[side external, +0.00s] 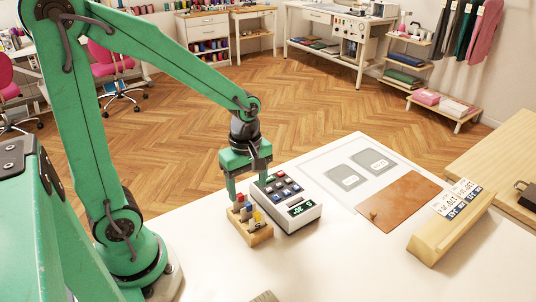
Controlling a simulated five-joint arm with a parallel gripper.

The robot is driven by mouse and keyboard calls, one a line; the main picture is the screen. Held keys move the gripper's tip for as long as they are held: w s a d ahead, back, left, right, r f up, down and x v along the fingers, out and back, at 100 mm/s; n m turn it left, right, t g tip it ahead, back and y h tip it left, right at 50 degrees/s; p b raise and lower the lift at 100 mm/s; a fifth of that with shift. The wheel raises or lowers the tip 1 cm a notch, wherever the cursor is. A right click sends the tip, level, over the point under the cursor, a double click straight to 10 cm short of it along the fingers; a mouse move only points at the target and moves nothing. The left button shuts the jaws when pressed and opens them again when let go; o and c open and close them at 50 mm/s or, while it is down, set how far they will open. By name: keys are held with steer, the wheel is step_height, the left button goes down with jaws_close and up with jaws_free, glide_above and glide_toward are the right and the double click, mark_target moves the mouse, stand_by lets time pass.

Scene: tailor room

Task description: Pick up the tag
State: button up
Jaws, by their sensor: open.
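Small white-and-blue printed tags (454,197) stand against a wooden holder (450,232) at the right of the white table; which one is the task's tag I cannot tell. My gripper (247,187) points down, open, at the table's left part, far to the left of these tags. Its fingers are beside a small wooden block (261,238) and a grey keypad device (298,219). I see nothing held between the fingers. Whether a fingertip touches the block or device I cannot tell.
The block carries red, grey and yellow-topped pieces. Right of the device lie a brown leather piece (402,198) and two grey labelled panels (347,178) on a pale mat. A wooden surface (500,165) with a dark object borders the right. The table's front middle is clear.

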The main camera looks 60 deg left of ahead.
mark_target(248, 203)
steer(key=shift+f, duration=0.7)
steer(key=shift+f, duration=0.1)
steer(key=shift+s+f, duration=0.1)
steer(key=shift+f, duration=2.35)
steer(key=shift+c, duration=0.3)
steer(key=c, duration=1)
